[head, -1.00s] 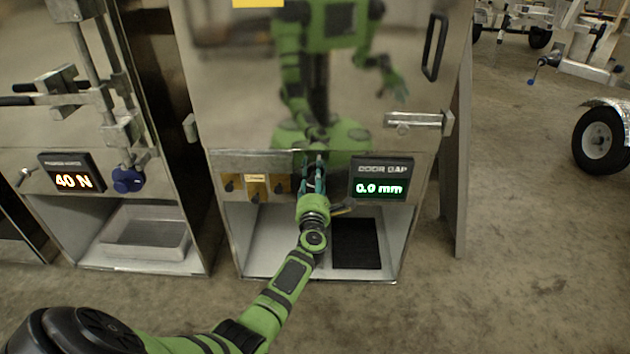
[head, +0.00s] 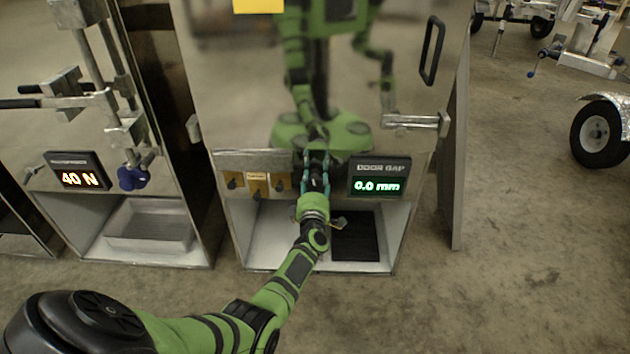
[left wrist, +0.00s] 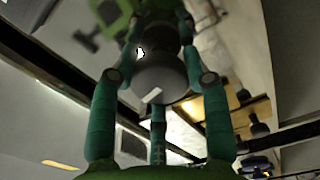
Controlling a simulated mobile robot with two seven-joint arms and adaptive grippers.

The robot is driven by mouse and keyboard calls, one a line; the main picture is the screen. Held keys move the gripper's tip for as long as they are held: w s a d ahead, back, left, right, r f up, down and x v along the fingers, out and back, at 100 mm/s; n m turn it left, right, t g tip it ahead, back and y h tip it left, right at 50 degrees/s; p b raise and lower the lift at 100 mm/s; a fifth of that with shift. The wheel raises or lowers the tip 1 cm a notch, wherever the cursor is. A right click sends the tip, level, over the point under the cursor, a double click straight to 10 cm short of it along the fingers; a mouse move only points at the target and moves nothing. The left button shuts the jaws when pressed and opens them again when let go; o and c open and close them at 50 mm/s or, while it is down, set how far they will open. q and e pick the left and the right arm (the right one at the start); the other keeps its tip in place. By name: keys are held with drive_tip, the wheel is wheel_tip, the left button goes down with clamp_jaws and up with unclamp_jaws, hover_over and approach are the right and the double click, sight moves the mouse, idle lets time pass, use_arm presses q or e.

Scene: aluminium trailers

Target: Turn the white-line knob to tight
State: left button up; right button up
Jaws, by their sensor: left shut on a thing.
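The dark round knob (left wrist: 165,76) with a short white line on its face sits between the teal fingers of my left gripper (left wrist: 158,78) in the left wrist view. The white line is tilted, rising to the right. In the head view my left gripper (head: 317,172) is at the strip below the shiny cabinet door, just left of the door gap display, and is shut on the knob. The fingers hide much of the knob there. My right gripper is not directly in view; the door only shows a reflection of me.
The door gap display (head: 378,178) reads 0.0 mm in green. Small dark knobs on yellow plates (head: 257,184) are close to the left of my gripper. An open bay with a black mat (head: 356,238) is below. The left cabinet's display (head: 79,172) reads 40 N.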

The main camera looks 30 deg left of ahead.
use_arm(q)
drive_tip(key=shift+s+a+f+m, duration=0.2)
drive_tip(key=shift+a+m, duration=0.05)
drive_tip(key=shift+m, duration=0.75)
use_arm(e)
drive_tip(key=shift+x, duration=1)
drive_tip(key=shift+s+f, duration=0.1)
drive_tip(key=shift+s, duration=0.05)
use_arm(q)
drive_tip(key=o, duration=1.2)
drive_tip(key=shift+a+r, duration=0.1)
drive_tip(key=shift+c, duration=0.2)
drive_tip(key=shift+r+p, duration=0.1)
drive_tip(key=shift+p, duration=0.2)
use_arm(e)
drive_tip(key=shift+a, duration=0.1)
use_arm(q)
drive_tip(key=shift+w, duration=0.1)
drive_tip(key=shift+d, duration=0.25)
drive_tip(key=shift+s+d, duration=0.35)
drive_tip(key=shift+s, duration=0.15)
drive_tip(key=v, duration=1)
drive_tip(key=shift+s, duration=0.4)
